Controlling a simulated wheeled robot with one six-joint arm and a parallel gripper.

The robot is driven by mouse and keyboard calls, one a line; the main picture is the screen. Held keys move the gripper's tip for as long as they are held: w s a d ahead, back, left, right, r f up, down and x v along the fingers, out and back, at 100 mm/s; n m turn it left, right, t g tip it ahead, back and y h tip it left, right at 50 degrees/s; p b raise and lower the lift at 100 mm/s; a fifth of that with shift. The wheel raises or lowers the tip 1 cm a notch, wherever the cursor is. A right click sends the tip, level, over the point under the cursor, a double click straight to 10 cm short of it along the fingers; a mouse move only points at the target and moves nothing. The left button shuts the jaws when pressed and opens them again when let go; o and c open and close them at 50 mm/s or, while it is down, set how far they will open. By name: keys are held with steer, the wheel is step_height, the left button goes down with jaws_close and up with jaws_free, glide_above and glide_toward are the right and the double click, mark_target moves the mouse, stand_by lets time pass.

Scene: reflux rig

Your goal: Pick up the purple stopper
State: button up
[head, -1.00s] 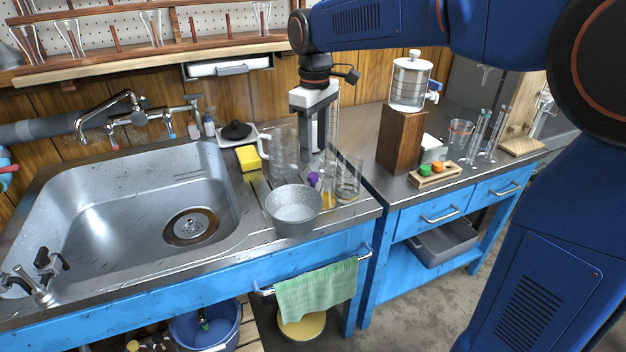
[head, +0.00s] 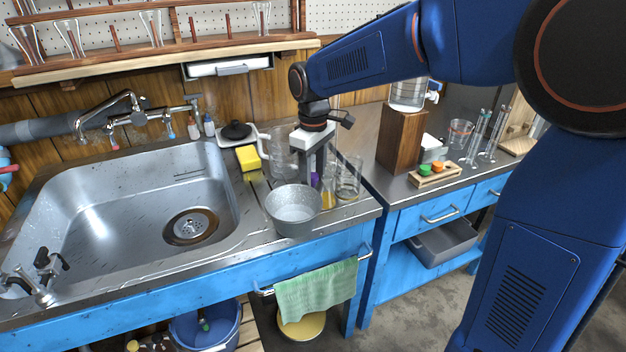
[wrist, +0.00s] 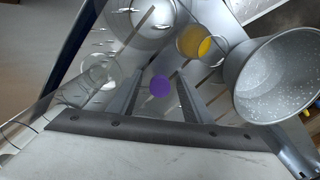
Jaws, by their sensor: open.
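The purple stopper (head: 315,180) is on the drainboard right of the sink, behind the grey metal bowl (head: 293,210), and is partly hidden by my gripper in the head view. In the wrist view the purple stopper (wrist: 160,85) shows from above as a round purple top, between my two fingers. My gripper (wrist: 158,92) is open and points down over it. In the head view my gripper (head: 316,172) is low among the glassware. I cannot tell whether the fingers touch the stopper.
A flask with yellow liquid (wrist: 202,44) and the speckled bowl (wrist: 278,75) stand close on the right in the wrist view. A glass beaker (wrist: 101,71) is close on the left. A glass jug (head: 280,152) and yellow sponge (head: 248,158) are farther back.

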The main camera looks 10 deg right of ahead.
steer(key=shift+c, duration=0.7)
jaws_close()
steer(key=shift+r, duration=0.1)
